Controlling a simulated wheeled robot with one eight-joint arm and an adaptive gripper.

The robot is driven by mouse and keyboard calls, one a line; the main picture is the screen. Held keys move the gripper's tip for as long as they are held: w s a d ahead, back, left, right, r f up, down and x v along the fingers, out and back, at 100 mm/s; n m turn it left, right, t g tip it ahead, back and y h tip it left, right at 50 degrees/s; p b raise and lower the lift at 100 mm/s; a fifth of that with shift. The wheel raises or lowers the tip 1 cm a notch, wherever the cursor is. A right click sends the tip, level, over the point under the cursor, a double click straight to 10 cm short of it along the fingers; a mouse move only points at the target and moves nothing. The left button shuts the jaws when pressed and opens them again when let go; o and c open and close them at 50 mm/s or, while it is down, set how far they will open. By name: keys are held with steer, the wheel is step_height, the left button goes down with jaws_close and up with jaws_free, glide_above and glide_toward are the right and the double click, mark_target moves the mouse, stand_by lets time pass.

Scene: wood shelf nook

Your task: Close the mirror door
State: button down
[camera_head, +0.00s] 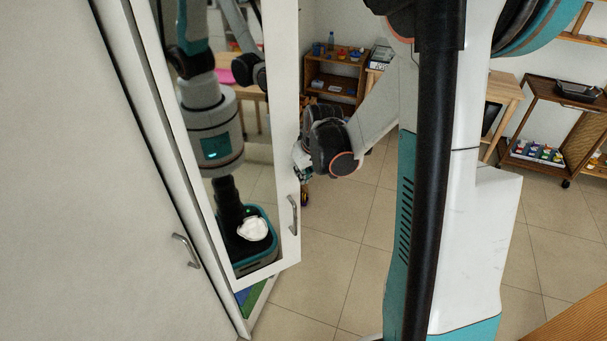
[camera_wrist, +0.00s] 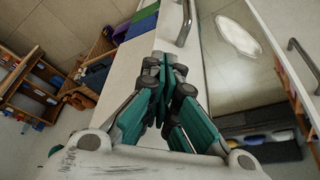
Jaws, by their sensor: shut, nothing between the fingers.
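The mirror door (camera_head: 291,110) stands partly open at the left in the head view, with a white frame around a mirror that reflects my body. Its metal handle (camera_head: 293,213) is on the free-edge side. My gripper (camera_head: 303,165) is at the door's free edge, above the handle and partly hidden behind the frame. In the wrist view my gripper (camera_wrist: 164,62) is shut and empty, its fingertips over the white frame close to the door handle (camera_wrist: 184,24). I cannot tell whether the fingers touch the door.
A white cabinet door (camera_head: 90,200) with its own handle (camera_head: 186,250) is left of the mirror door. Green and blue items (camera_wrist: 138,24) show inside the opening. A wooden shelf (camera_head: 334,78) and a cart (camera_head: 560,120) stand farther back. The tiled floor (camera_head: 340,240) beside the door is clear.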

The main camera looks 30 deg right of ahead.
steer(key=shift+w, duration=0.1)
steer(key=w+a+n+y+b, duration=0.1)
steer(key=w+n, duration=0.3)
steer(key=w, duration=0.6)
steer(key=w+a+n+g+y+b, duration=0.1)
steer(key=w+a+n+y+b, duration=0.1)
steer(key=w, duration=0.8)
steer(key=shift+w+a+n+b, duration=0.3)
steer(key=shift+a+n+b, duration=0.3)
steer(key=shift+n+b, duration=0.5)
steer(key=shift+r, duration=0.1)
